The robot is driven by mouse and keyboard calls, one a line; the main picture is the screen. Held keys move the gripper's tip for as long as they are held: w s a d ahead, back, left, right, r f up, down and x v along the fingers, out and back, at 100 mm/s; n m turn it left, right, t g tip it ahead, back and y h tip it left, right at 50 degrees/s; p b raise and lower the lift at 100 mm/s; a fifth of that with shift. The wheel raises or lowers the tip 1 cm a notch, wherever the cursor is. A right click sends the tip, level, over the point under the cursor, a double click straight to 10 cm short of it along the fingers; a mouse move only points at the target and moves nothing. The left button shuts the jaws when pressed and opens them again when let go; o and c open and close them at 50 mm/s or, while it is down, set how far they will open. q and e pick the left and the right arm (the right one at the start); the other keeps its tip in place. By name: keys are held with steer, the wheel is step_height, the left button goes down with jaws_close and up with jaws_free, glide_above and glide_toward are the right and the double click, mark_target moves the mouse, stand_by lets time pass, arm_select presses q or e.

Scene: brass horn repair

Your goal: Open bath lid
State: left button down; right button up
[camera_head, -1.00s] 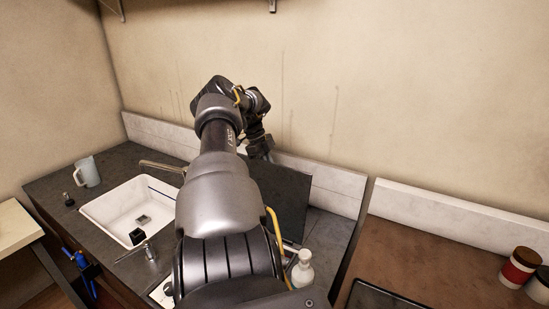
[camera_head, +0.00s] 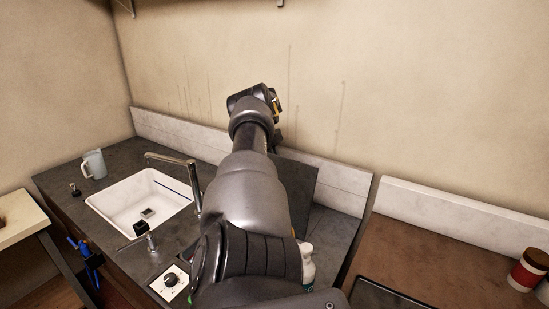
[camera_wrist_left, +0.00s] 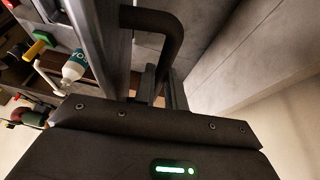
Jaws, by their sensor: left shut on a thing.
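The bath lid (camera_head: 300,182) is a dark flat panel at the right end of the counter in the head view. It stands steeply raised, partly hidden behind my left arm. In the left wrist view its edge (camera_wrist_left: 98,35) runs beside a dark bent bar handle (camera_wrist_left: 160,22). My left gripper (camera_wrist_left: 165,88) is shut on that handle. In the head view the left gripper and handle are mostly hidden behind my arm. The bath opening is hidden too. My right gripper is not in view.
A white sink (camera_head: 145,203) with a tall tap (camera_head: 178,160) lies left of my arm. A knob panel (camera_head: 171,281) and a white bottle (camera_head: 306,262) are close to my arm. A jug (camera_head: 94,164) stands far left. The wall and backsplash (camera_head: 335,180) are behind the lid.

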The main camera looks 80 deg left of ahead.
arm_select(q)
steer(key=shift+w+a+r, duration=0.2)
steer(key=shift+a+r, duration=0.05)
steer(key=c, duration=1.8)
jaws_free()
steer(key=o, duration=0.3)
steer(key=shift+w+a+f, duration=0.35)
steer(key=shift+a+f, duration=0.05)
steer(key=shift+f, duration=0.05)
steer(key=shift+o, duration=0.2)
steer(key=shift+s+d, duration=0.1)
steer(key=shift+d, duration=0.05)
steer(key=shift+f, duration=0.1)
steer(key=shift+s, duration=0.1)
steer(key=v, duration=1.1)
